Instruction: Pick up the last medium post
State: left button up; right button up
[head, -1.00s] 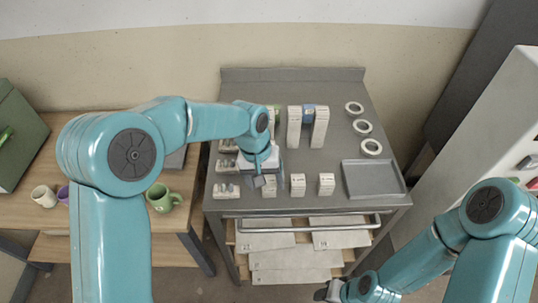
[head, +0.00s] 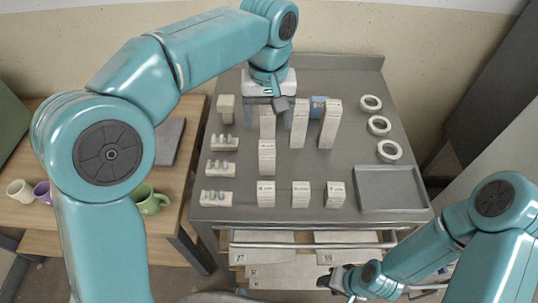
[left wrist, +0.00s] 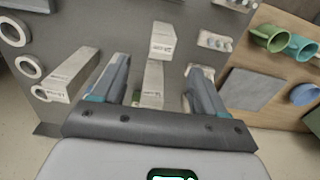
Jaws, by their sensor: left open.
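My left gripper (head: 283,102) is at the back of the grey cart top, with open jaws. In the left wrist view its two fingers (left wrist: 158,66) stand apart on either side of a pale post (left wrist: 152,85), with gaps visible. In the head view this post (head: 267,122) stands upright, its top partly hidden by the gripper. A similar mid-height post (head: 267,157) stands in front of it and shows in the wrist view too (left wrist: 162,41). My right gripper (head: 332,281) is low at the front, too small to read its jaws.
Short posts (head: 300,195) line the front. Small peg blocks (head: 221,168) are at left, rings (head: 379,125) and an empty tray (head: 391,188) at right. Mugs (head: 150,199) stand on the side table.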

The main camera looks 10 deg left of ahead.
aim_at(266, 149)
pick_arm(q)
notch_tip(266, 149, down, 9)
jog(key=shift+s+r, duration=0.1)
jog(key=shift+r, duration=0.05)
jog(key=shift+s+a+f, duration=0.25)
jog(key=shift+f, duration=0.2)
jog(key=f, duration=0.2)
jog(key=w+f+p, duration=0.1)
jog(key=f, duration=0.1)
jog(key=shift+f, duration=0.3)
jog(key=shift+s, duration=0.2)
jog(key=shift+w, duration=0.2)
jog(key=c, duration=1.2)
jog(key=shift+s, duration=0.1)
jog(key=shift+c, duration=0.4)
jog(key=shift+r, duration=0.15)
